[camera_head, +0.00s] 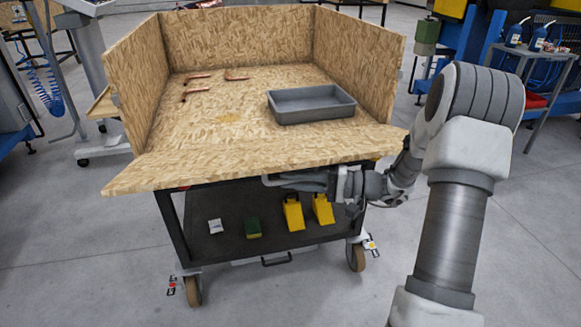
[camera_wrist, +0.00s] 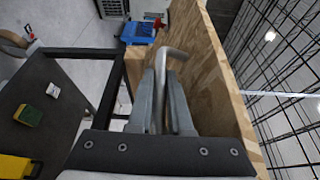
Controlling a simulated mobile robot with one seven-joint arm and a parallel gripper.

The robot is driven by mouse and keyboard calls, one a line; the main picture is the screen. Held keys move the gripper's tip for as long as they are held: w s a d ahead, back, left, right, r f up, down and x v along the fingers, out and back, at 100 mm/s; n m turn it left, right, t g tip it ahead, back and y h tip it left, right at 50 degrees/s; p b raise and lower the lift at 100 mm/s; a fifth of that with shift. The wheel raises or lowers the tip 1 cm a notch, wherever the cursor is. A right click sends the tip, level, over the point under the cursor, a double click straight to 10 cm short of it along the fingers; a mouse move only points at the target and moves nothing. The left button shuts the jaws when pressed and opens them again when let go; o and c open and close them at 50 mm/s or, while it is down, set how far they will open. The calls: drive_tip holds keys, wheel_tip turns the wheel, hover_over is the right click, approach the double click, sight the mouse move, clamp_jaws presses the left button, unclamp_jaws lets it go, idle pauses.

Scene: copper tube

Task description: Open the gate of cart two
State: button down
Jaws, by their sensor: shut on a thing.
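The cart (camera_head: 172,225) has raised particle-board walls at the back and both sides. Its front gate (camera_head: 240,163) leans outward and down, close to level, with its inner face showing. In the wrist view the gate's board (camera_wrist: 210,85) runs along the right of the fingers. A bent grey metal handle (camera_wrist: 173,52) sits beside the board. My gripper (camera_head: 272,180) is below the gate's front edge. The wrist view shows my gripper (camera_wrist: 162,85) with its two fingers shut around the handle. The handle is hidden in the head view.
A grey tray (camera_head: 312,104) and several copper tubes (camera_head: 198,76) lie on the cart top. The lower shelf holds yellow pieces (camera_head: 293,214), a green block (camera_head: 253,229) and a white packet (camera_head: 215,226). The floor in front is clear.

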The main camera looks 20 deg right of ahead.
wheel_tip(320, 180, down, 7)
drive_tip(key=n+y, duration=0.1)
drive_tip(key=n, duration=0.2)
drive_tip(key=shift+t, duration=0.3)
drive_tip(key=c, duration=0.8)
unclamp_jaws()
drive_tip(key=shift+c, duration=0.2)
drive_tip(key=p+v, duration=0.3)
drive_tip(key=v, duration=1.4)
drive_tip(key=shift+d+f, duration=0.25)
